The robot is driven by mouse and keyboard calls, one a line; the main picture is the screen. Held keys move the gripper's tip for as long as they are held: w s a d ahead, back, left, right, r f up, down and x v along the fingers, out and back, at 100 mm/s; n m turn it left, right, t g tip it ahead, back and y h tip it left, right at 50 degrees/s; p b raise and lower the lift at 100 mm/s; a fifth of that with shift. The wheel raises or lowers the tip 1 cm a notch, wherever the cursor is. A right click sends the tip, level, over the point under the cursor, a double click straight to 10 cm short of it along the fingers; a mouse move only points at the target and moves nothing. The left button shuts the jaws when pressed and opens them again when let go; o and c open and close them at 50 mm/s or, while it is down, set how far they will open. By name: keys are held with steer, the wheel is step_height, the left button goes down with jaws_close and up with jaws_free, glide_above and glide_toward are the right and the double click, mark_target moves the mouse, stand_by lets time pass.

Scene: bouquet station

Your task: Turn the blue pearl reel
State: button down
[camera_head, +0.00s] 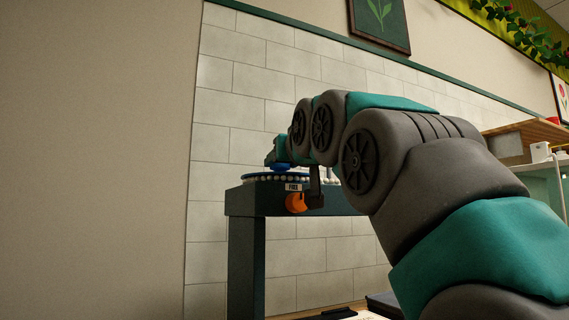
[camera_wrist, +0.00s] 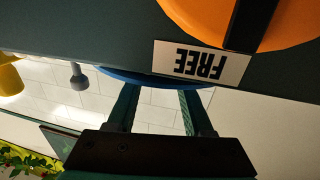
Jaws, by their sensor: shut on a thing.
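The blue pearl reel (camera_head: 262,177) lies flat on top of a dark green stand (camera_head: 300,202), with white pearls around its rim and a small blue knob (camera_head: 281,167) above it. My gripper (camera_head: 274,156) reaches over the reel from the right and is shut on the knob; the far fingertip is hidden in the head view. In the wrist view, which is upside down, my gripper's two fingers (camera_wrist: 158,92) reach to the reel's blue edge (camera_wrist: 150,79). Their grip itself is hidden there.
A "FREE" label (camera_head: 293,187) is on the stand's front, above an orange disc (camera_head: 296,203) crossed by a dark bar, seen close in the wrist view (camera_wrist: 285,25). A tiled wall (camera_head: 225,140) stands behind. A wooden shelf (camera_head: 520,135) is at right.

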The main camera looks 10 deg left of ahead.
steer(key=shift+r, duration=0.1)
steer(key=shift+c, duration=1.5)
jaws_free()
steer(key=shift+s, duration=0.1)
steer(key=b+v, duration=0.1)
steer(key=v, duration=0.6)
steer(key=shift+s+d, duration=0.1)
steer(key=shift+d, duration=0.05)
steer(key=shift+s, duration=0.15)
